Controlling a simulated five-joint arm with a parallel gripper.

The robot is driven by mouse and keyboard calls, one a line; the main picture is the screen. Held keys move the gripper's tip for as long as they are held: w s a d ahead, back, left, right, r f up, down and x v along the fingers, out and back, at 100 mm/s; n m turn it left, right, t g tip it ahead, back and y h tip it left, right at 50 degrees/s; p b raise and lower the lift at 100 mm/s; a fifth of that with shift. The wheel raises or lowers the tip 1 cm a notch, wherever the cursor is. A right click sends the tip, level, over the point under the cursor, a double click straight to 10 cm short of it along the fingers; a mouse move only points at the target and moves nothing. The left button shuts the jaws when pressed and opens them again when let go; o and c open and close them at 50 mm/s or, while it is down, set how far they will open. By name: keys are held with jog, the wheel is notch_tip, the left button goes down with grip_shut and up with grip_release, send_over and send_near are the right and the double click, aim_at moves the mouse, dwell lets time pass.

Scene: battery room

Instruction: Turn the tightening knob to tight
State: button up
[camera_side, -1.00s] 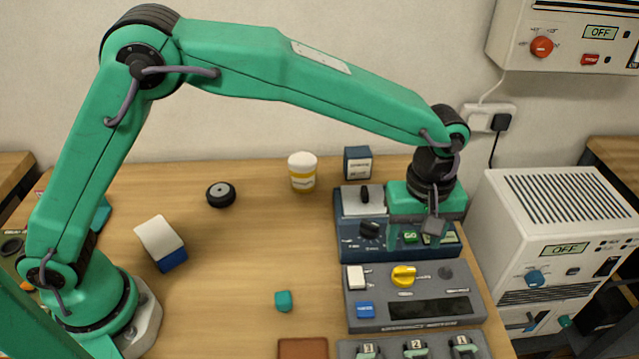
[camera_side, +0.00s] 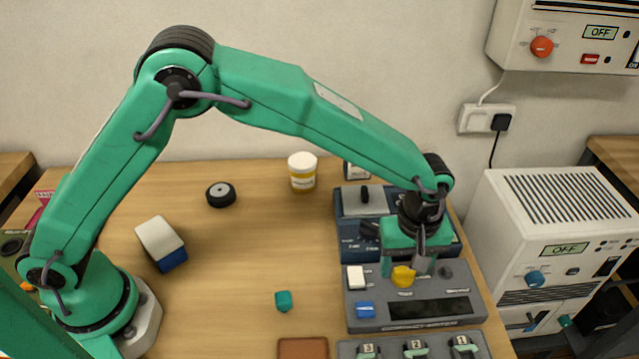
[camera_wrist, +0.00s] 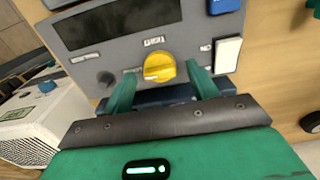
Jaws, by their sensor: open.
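The yellow tightening knob (camera_side: 403,276) sits on the grey panel (camera_side: 358,323) at the right of the table. It also shows in the wrist view (camera_wrist: 160,67), just beyond and between my finger tips. My gripper (camera_side: 402,268) points down above the knob, its jaws open and nothing between them. In the wrist view the green fingers (camera_wrist: 160,88) stand to either side of the knob's near edge. I cannot tell whether a finger touches it.
A blue device (camera_side: 349,240) stands behind the panel, partly under my gripper. The panel also carries a white switch (camera_side: 355,277), a blue button (camera_side: 365,310) and a dark display (camera_side: 430,308). A row of numbered clamps (camera_side: 415,348) lies in front. The table's middle is mostly clear.

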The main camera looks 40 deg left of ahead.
jog(key=shift+c, duration=0.2)
jog(key=c, duration=1)
jog(key=shift+o, duration=0.2)
